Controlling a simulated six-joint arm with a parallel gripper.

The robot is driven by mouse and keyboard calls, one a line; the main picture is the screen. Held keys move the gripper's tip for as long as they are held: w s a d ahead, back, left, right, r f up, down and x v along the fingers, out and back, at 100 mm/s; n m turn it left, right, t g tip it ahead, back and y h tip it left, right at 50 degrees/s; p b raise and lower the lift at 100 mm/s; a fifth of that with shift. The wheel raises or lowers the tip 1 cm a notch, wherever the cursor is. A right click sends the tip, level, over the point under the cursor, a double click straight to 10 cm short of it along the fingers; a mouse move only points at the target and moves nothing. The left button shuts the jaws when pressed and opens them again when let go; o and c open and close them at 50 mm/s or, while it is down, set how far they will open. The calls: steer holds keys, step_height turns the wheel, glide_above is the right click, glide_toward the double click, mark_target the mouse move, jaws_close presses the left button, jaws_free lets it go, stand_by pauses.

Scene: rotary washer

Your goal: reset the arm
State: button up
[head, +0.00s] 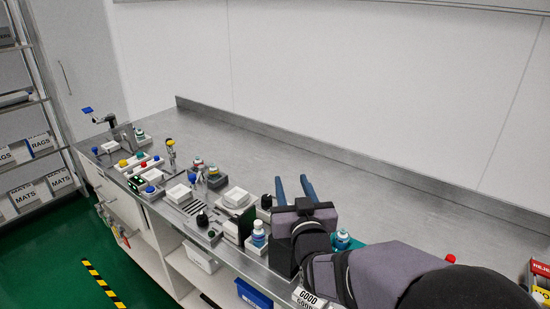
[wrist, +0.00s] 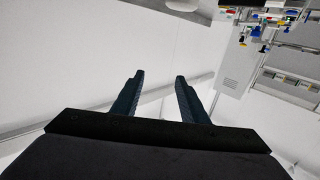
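My gripper (head: 294,189) is raised over the right half of the steel bench, with its two blue fingers pointing up and away toward the back wall. The fingers are apart with nothing between them. In the wrist view the gripper (wrist: 158,80) also shows open and empty, with the wall and a tilted view of the room beyond it. My arm comes in from the lower right and hides part of the bench's front edge.
The steel bench (head: 330,165) is clear along its back. Buttons, white blocks and small fixtures crowd its left front. Shelves (head: 30,150) stand at far left.

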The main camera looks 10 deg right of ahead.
steer(key=s+d+f+m+g+h+b, duration=0.2)
steer(key=s+d+f+m+g, duration=0.15)
steer(key=d+f+g, duration=0.65)
steer(key=s+a+f+g+p, duration=0.1)
steer(key=s, duration=0.3)
steer(key=s+a+f+n+g+p, duration=0.1)
steer(key=s+a+f+p, duration=0.1)
steer(key=s, duration=0.2)
steer(key=s+a+f+n+g+y+p, duration=0.1)
steer(key=s+f+p, duration=0.1)
steer(key=s, duration=0.2)
steer(key=shift+a+f, duration=0.15)
steer(key=shift+a, duration=0.05)
steer(key=s+a+f+g+p, duration=0.1)
steer(key=s+g, duration=0.1)
steer(key=s, duration=0.4)
steer(key=s+a+f+n+g+y+p, duration=0.1)
steer(key=s+a+g+p, duration=0.1)
steer(key=s, duration=0.4)
steer(key=shift+a+g, duration=0.3)
steer(key=shift+g, duration=0.1)
